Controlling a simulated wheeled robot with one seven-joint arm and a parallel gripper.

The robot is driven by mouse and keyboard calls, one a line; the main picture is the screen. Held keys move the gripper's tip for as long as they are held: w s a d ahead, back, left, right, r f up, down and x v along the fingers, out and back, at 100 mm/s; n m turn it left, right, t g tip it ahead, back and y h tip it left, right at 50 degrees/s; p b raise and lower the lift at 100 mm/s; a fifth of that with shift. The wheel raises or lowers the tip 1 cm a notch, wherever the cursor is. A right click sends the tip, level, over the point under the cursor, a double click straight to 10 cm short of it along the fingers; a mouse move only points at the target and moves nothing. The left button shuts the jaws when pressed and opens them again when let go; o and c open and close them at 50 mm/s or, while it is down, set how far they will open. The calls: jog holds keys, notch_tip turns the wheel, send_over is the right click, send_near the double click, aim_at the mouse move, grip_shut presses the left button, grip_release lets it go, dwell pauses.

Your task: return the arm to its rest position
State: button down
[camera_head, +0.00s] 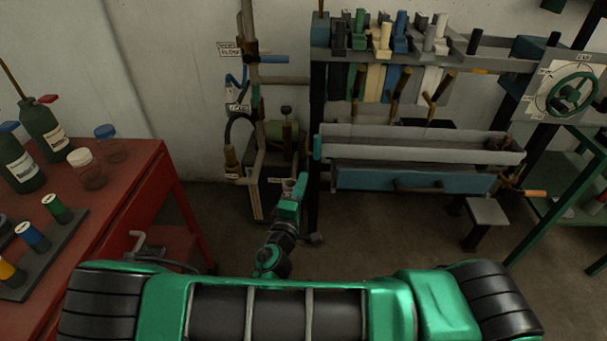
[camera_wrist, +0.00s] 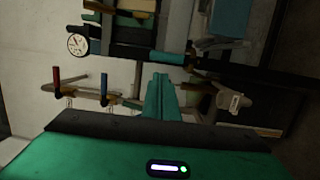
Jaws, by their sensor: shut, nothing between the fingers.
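My gripper (camera_wrist: 160,82) shows in the wrist view as green fingers lying together, with nothing visible between them. In the head view my arm reaches forward from my green and black body, and its green end (camera_head: 297,187) is in front of the pipework by the wall. It looks held in open air, left of the rack's dark post. Whether it touches anything behind it is hard to tell.
A red bench (camera_head: 110,190) with bottles, jars (camera_head: 88,168) and spools stands at left. A rack with a grey trough (camera_head: 420,150) and blue drawer (camera_head: 390,180) stands ahead. A green-framed stand with a handwheel (camera_head: 571,92) is at right. The wrist view shows a gauge (camera_wrist: 77,44).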

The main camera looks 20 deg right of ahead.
jog(key=s+d+r+m+g, duration=0.1)
jog(key=s+d+m+g, duration=0.35)
jog(key=d, duration=0.35)
jog(key=s+d+r+m+g+h, duration=0.1)
jog(key=s+d+m+g, duration=0.25)
jog(key=d+g, duration=0.3)
jog(key=s+d+r+m+g, duration=0.1)
jog(key=s+d+m+g, duration=0.35)
jog(key=d, duration=0.45)
jog(key=s+r+m+y, duration=0.3)
jog(key=s+r+y, duration=0.2)
jog(key=s+r, duration=0.2)
jog(key=s+r+m+y, duration=0.3)
jog(key=s+r+y, duration=0.2)
jog(key=s, duration=0.7)
jog(key=shift+s+d+r+g+y, duration=0.2)
jog(key=shift+d+r+g+y, duration=0.15)
jog(key=shift+r, duration=0.6)
jog(key=shift+w+f, duration=0.25)
jog(key=shift+w, duration=0.4)
